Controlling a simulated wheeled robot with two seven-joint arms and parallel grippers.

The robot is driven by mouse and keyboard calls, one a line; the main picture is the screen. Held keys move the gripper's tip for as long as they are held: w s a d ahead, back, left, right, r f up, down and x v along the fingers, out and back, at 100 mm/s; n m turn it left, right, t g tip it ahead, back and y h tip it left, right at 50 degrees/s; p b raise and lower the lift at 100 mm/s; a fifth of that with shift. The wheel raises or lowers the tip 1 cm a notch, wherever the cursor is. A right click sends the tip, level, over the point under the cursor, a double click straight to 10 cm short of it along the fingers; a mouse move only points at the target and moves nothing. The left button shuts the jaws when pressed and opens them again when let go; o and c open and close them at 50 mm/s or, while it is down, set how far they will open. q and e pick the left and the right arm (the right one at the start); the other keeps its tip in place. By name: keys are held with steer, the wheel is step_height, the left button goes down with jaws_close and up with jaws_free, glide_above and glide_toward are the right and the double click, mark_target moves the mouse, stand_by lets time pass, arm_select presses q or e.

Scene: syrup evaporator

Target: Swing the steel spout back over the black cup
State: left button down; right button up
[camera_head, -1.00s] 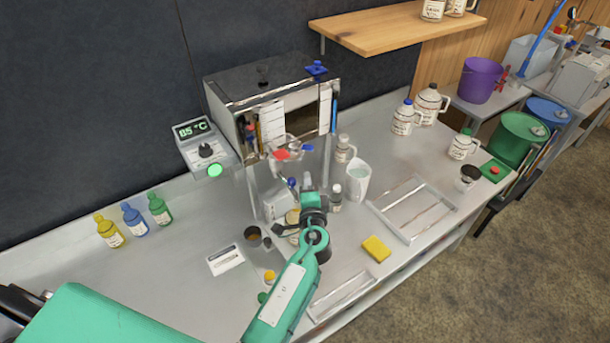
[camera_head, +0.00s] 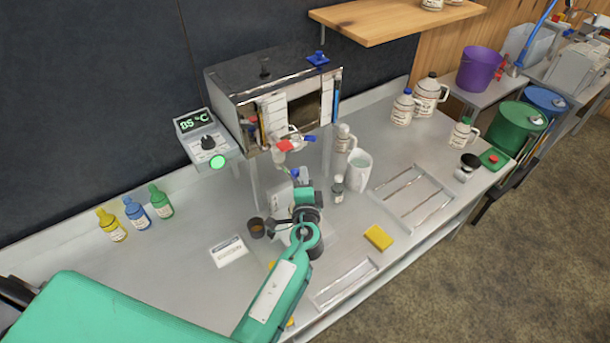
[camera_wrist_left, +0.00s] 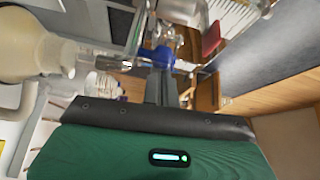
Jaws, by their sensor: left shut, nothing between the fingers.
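The steel evaporator (camera_head: 278,92) stands at the back of the bench. A small steel fitting with a red part and a blue handle (camera_head: 310,138) juts from its front; I cannot clearly make out which part is the spout. The black cup (camera_head: 257,229), with brown inside, stands on the bench to the left of my left wrist. My left gripper (camera_head: 297,177) is shut and empty, raised below the fitting. In the left wrist view its dark fingers (camera_wrist_left: 161,82) point at a blue part (camera_wrist_left: 158,58); contact cannot be told. My right gripper is not in view.
A control box (camera_head: 205,140) reads about 85 °C. A white pitcher (camera_head: 357,172) and small bottles stand right of my gripper. A yellow sponge (camera_head: 378,237), a steel rack (camera_head: 415,197) and a white card (camera_head: 229,251) lie on the bench. The front left bench is clear.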

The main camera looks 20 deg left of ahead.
arm_select(q)
steer(key=shift+s+a+m+h, duration=0.15)
steer(key=shift+s+m+h, duration=0.1)
steer(key=shift+m+h, duration=0.05)
steer(key=shift+s+a+m+t+h+p, duration=0.25)
steer(key=shift+s+a+m+h, duration=0.2)
steer(key=shift+h, duration=0.3)
steer(key=shift+s+a+m+t+h+p, duration=0.2)
steer(key=shift+s+a+m+t+h, duration=0.1)
steer(key=shift+m+h, duration=0.35)
steer(key=s+a+m+g+h+b, duration=0.2)
steer(key=a+m+g+h+b, duration=0.2)
steer(key=a+m+h, duration=0.5)
steer(key=a+h+b, duration=0.1)
steer(key=a+h, duration=0.2)
steer(key=h, duration=0.2)
steer(key=shift+a, duration=0.4)
